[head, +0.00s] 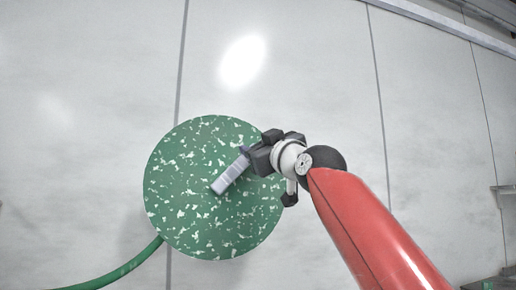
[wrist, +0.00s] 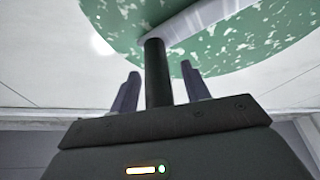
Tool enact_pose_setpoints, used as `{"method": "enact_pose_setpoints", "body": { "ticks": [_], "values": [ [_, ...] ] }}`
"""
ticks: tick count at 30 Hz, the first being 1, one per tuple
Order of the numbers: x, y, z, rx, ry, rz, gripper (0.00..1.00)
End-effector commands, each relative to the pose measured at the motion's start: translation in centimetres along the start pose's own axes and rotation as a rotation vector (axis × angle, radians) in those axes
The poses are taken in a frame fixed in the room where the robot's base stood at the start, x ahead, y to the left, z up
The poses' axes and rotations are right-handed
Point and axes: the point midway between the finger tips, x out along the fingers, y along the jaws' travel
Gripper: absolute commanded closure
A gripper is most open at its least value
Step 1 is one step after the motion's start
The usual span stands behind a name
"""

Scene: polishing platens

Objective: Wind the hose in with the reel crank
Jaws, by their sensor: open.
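The hose reel (head: 175,195) is a round green disc with white flecks, mounted on the wall; it also shows in the wrist view (wrist: 262,40). A pale grey crank arm (head: 228,178) crosses its face, and shows at the top of the wrist view (wrist: 205,17). A dark upright crank handle (wrist: 155,58) comes off the crank arm. My gripper (wrist: 160,71) is open, with one finger on each side of the handle and visible gaps between. In the head view my gripper (head: 258,157) covers the reel's right part and hides the handle. The green hose (head: 125,268) leaves the reel's lower left.
The pale panelled wall (head: 90,100) around the reel is bare, with dark vertical seams. A metal ledge or bracket (head: 505,188) stands at the far right edge. The space left of and above the reel is clear.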

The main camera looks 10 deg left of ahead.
Motion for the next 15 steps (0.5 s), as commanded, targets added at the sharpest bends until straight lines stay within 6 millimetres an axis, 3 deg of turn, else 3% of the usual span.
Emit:
{"method": "enact_pose_setpoints", "body": {
  "ticks": [9, 15],
  "values": [
    [-5.0, -0.3, 0.6, -0.001, 0.001, 0.002, 0.53],
    [-6.9, -0.2, 0.3, -0.001, 0.001, 0.001, 0.53]
  ]
}}
